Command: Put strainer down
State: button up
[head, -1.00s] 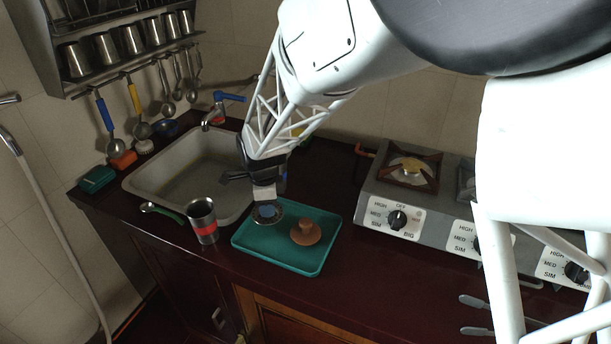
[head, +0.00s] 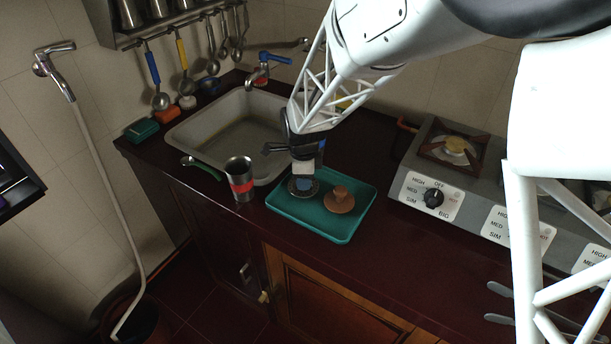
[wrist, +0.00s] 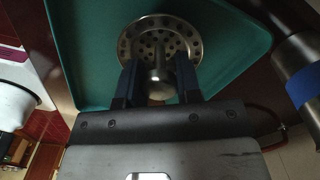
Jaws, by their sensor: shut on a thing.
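The strainer (wrist: 160,36) is a round metal disc with holes and a central knob. In the wrist view my gripper (wrist: 158,78) has its two dark fingers on either side of the knob, shut on it. In the head view the strainer (head: 303,188) is at the left part of the teal tray (head: 343,237), under my gripper (head: 304,178). It is at or just above the tray floor; I cannot tell whether it touches.
A brown knobbed lid (head: 339,200) lies on the tray right of the strainer. A steel cup with a red band (head: 240,180) stands left of the tray. The sink (head: 222,128) is behind, and the stove (head: 440,180) is to the right. Counter right of the tray is clear.

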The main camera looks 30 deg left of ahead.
jog(key=shift+f, duration=0.15)
jog(key=o, duration=1.1)
jog(key=shift+c, duration=0.2)
jog(key=shift+r, duration=0.2)
notch_tip(320, 180, up, 12)
dwell(0.6)
